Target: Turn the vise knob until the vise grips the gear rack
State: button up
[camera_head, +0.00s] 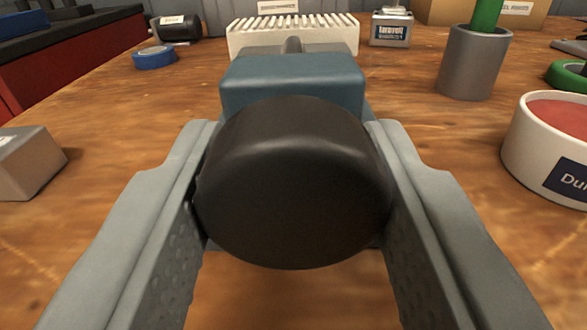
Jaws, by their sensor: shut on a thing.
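The black round vise knob (292,185) fills the middle of the view. My gripper (293,195) is shut on it, with one grey finger pressed on its left side and one on its right. The blue-grey vise body (292,84) stands right behind the knob. Behind it is a white toothed gear rack (293,36), lying crosswise with its teeth up. The knob and the vise body hide the vise jaws, so I cannot tell whether they touch the rack.
On the wooden table (120,250), a grey-brown box (25,162) is at the left and a white tub with red contents (550,150) at the right. A grey cup (474,62) stands behind the tub. Blue tape (155,58) and a dark cylinder (176,28) lie at back left.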

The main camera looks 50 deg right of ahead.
jog(key=m, duration=0.7)
jog(key=shift+a, duration=0.1)
jog(key=m, duration=0.6)
jog(key=shift+w+r, duration=0.1)
jog(key=shift+m, duration=0.4)
jog(key=o, duration=1)
jog(key=shift+c, duration=0.2)
jog(key=v, duration=1.7)
jog(key=shift+a, duration=0.15)
